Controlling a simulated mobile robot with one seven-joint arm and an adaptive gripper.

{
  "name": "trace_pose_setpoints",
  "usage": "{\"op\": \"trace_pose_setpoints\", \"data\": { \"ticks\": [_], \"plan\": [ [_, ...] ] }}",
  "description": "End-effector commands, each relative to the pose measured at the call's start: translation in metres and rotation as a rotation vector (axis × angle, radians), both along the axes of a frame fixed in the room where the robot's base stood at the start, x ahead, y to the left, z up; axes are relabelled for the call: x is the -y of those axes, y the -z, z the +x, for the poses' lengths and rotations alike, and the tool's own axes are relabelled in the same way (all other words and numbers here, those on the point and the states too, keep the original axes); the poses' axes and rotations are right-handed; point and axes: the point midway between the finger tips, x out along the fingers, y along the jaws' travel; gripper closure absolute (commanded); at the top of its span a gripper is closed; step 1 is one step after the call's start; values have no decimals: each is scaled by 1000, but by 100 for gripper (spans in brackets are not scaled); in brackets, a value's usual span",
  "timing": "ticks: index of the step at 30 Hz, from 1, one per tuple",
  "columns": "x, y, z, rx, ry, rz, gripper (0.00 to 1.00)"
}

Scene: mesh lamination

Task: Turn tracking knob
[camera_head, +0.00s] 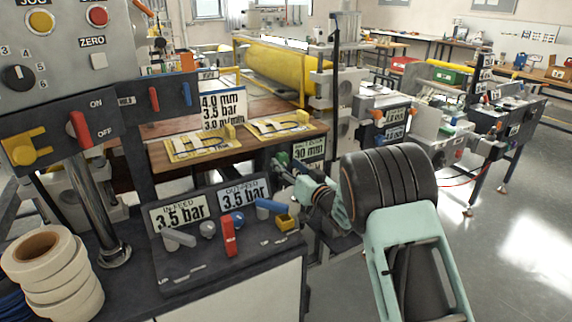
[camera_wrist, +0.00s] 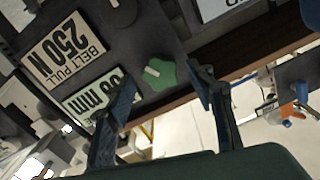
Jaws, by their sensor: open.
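A green knob (camera_wrist: 160,72) with a pale pointer line sits on a dark panel in the wrist view. I take it to be the tracking knob; no tracking label is readable. A partly hidden plate ending in mm (camera_wrist: 88,98) is beside it. My gripper (camera_wrist: 166,82) is open, one dark finger on each side of the knob as seen from the wrist. The fingertips look close to the knob; I cannot tell whether they touch it.
A BELT PULL 250 N plate (camera_wrist: 66,50) and a dark knob (camera_wrist: 120,12) are near the green knob. In the head view, the pressure board (camera_head: 165,274) has several levers, and tape rolls (camera_head: 55,270) stand left. Floor at right (camera_head: 515,235) is clear.

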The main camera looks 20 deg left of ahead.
Motion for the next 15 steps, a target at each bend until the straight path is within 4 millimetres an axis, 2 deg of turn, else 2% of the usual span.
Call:
{"op": "trace_pose_setpoints", "data": {
  "ticks": [4, 14, 15],
  "plan": [
    [-7, 0, 5, -1, -1, 1, 51],
    [-9, 0, 7, -1, 0, 1, 51],
    [-9, 0, 7, -1, 0, 1, 55]
  ]
}}
